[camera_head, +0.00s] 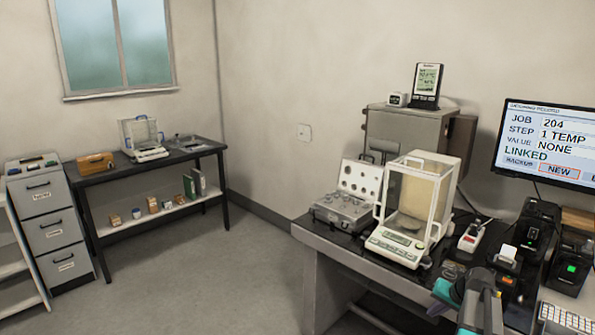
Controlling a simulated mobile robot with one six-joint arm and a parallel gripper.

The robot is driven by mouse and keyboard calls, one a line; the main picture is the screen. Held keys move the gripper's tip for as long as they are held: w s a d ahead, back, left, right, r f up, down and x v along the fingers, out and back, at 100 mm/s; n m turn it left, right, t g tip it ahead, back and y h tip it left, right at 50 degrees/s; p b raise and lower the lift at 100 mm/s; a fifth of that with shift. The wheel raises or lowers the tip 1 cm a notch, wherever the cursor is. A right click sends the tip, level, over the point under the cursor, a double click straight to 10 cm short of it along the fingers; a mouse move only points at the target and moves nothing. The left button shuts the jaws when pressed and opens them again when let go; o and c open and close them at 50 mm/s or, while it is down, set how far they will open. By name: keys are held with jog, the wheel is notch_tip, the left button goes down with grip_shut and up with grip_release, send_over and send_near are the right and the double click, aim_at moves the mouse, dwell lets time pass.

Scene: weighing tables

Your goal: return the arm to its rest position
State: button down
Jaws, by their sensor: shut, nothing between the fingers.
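Part of my arm (482,300), dark grey with teal parts, shows at the lower right, in front of the weighing table (375,286). It rises from the bottom edge and overlaps the table's front side. My gripper's fingers cannot be made out in this view. I cannot tell how far the arm is from the table surface.
An analytical balance (408,245) with a glass case stands near the table's front. Left of it is an open weight case (343,210). Small devices (535,232) and a monitor (547,145) stand right. A second table (150,160) is at the far left; the floor between is clear.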

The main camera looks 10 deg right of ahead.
jog(key=s+a+f+n+g, duration=0.25)
jog(key=a+f, duration=0.35)
jog(key=a, duration=0.8)
jog(key=s+a+f+n+g, duration=0.1)
jog(key=s+a+f+n, duration=0.3)
jog(key=a, duration=0.9)
jog(key=s+a+f+n+g, duration=0.2)
jog(key=a+f, duration=0.5)
jog(key=a, duration=0.7)
jog(key=s+f+g, duration=0.3)
jog(key=s+f, duration=0.5)
jog(key=s, duration=0.4)
jog(key=s+f+g, duration=0.3)
jog(key=s+f, duration=0.6)
jog(key=s, duration=0.4)
jog(key=shift+s+d+f+h, duration=0.15)
jog(key=shift+s+f+h, duration=0.05)
jog(key=shift+f+h, duration=0.1)
